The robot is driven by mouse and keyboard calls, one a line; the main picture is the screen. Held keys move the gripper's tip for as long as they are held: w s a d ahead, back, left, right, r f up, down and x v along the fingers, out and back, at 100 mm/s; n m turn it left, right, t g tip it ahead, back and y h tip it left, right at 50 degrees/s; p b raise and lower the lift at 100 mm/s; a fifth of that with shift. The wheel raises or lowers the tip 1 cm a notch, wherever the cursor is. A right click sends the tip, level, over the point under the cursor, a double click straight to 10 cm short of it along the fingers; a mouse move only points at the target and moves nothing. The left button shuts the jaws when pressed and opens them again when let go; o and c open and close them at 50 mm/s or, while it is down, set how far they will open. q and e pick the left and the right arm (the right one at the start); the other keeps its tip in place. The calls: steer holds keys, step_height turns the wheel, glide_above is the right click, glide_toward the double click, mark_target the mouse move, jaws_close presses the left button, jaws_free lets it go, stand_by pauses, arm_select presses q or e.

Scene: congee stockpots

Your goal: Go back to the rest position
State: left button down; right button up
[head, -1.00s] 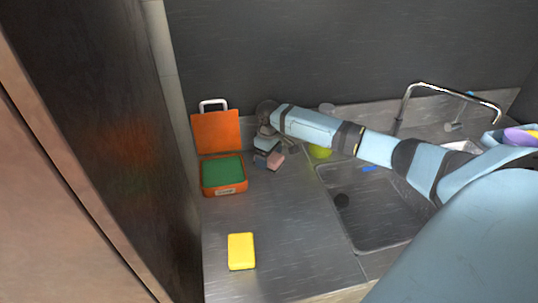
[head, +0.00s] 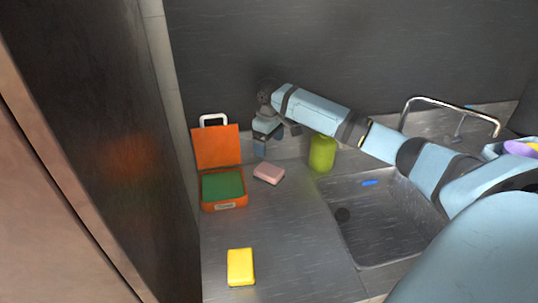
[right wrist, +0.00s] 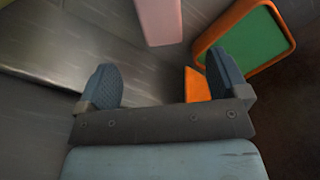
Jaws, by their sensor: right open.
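My right gripper (head: 264,140) hangs above the back of the steel counter, behind a pink sponge (head: 268,174). In the right wrist view its two fingers (right wrist: 162,84) stand wide apart with nothing between them. The pink sponge also shows at the top of the right wrist view (right wrist: 160,20), apart from the fingers. My right arm reaches in from the right across the sink. My left gripper is not in view.
An open orange case (head: 218,147) with green inside stands left of the gripper. A yellow sponge (head: 241,267) lies at the front. A green bottle (head: 322,152) stands behind the sink (head: 378,225). A tap (head: 450,102) rises at the back right. The middle counter is clear.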

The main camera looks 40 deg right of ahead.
steer(key=shift+r, duration=0.5)
